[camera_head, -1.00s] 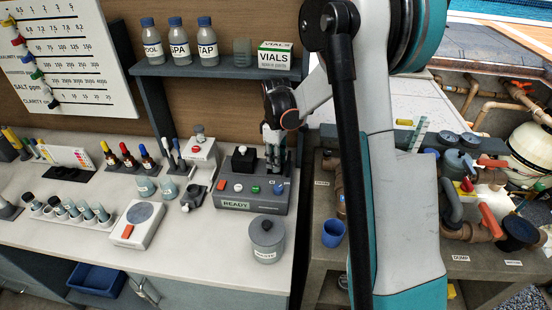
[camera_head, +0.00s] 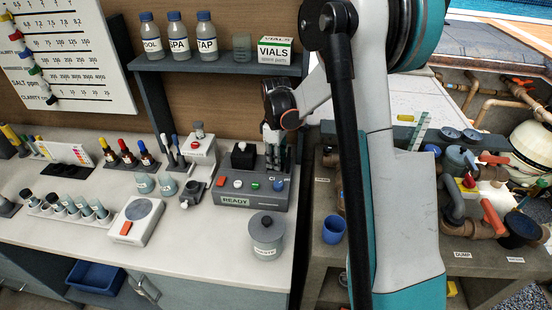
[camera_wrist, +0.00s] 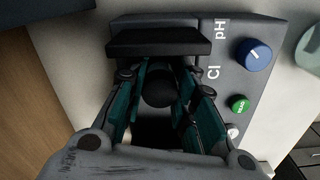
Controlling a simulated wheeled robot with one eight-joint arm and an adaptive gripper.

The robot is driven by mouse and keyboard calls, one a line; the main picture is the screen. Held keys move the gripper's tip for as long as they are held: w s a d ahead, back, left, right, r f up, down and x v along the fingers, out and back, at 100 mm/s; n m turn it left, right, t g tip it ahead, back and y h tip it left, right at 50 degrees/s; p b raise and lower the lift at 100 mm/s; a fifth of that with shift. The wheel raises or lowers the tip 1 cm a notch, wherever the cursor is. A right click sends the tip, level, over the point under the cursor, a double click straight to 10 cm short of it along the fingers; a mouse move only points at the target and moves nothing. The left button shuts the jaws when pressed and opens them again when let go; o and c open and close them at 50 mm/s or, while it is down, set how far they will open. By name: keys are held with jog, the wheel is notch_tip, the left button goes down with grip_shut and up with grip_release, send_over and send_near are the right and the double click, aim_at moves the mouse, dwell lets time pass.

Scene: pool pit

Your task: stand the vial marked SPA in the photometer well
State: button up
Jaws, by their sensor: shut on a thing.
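The grey photometer (camera_head: 255,200) stands at the right end of the bench, with a READY display, buttons and an upright black lid (camera_head: 243,157). My gripper (camera_head: 276,160) is over its right rear part, fingers pointing down. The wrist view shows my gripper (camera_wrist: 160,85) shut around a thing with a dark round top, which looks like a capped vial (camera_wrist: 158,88). Its mark is not readable. The fingers hide its sides and the well, so I cannot tell how deep it sits. The black lid (camera_wrist: 155,42) is beside the fingers.
A rack of several capped vials (camera_head: 68,206) stands at the left. A white device (camera_head: 138,222) with a round plate, a lidded grey pot (camera_head: 267,236) and small cups (camera_head: 145,183) stand on the bench. The shelf (camera_head: 215,68) above carries the POOL, SPA and TAP bottles (camera_head: 178,37).

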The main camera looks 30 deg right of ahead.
jog(key=shift+f, duration=0.1)
jog(key=o, duration=1.1)
jog(key=shift+c, duration=0.2)
jog(key=shift+r+p, duration=1.9)
jog(key=shift+r, duration=1.6)
